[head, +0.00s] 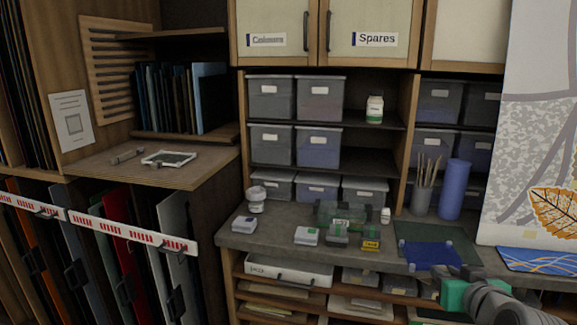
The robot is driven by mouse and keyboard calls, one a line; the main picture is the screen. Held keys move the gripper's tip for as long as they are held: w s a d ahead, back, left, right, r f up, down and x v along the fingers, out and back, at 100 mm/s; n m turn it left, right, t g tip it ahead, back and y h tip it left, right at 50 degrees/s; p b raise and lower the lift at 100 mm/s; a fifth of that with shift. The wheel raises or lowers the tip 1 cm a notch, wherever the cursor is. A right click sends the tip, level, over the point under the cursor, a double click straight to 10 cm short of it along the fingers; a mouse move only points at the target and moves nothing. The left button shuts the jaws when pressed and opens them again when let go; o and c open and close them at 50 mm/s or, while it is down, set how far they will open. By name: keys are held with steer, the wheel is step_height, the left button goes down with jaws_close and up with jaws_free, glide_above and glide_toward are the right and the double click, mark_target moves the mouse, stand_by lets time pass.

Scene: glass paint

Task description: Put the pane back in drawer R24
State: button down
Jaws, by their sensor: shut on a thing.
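My gripper (462,271) is at the lower right, at the front edge of the grey worktop. It is shut at the near edge of a dark blue pane (431,253), with small pale pieces at the pane's corners. The pane is level or nearly so, over or just above the worktop; any gap is hard to tell. The fingertips are partly hidden by the gripper's body. A white drawer (289,272) with a dark handle and a small label shows under the worktop; its label is too small to read surely.
A dark green sheet (421,231) lies behind the pane. A blue patterned panel (543,260) lies to the right. Small labelled boxes (307,236), a clear green-tinted container (340,213) and a brush cup (424,198) stand on the worktop (275,237). Open shelves hold papers below.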

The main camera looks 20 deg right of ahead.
steer(key=w+a+f+n+y, duration=0.2)
steer(key=w+a+f+y, duration=0.1)
steer(key=a, duration=0.7)
steer(key=w+a+f+n+y, duration=0.3)
steer(key=w+a+f, duration=0.3)
steer(key=a, duration=0.5)
steer(key=w+a+f+n+y, duration=0.2)
steer(key=w+a+f, duration=0.3)
steer(key=w+a, duration=0.3)
steer(key=shift+a+n+t+y, duration=0.3)
steer(key=shift+a+n+y, duration=0.15)
steer(key=shift+a, duration=0.75)
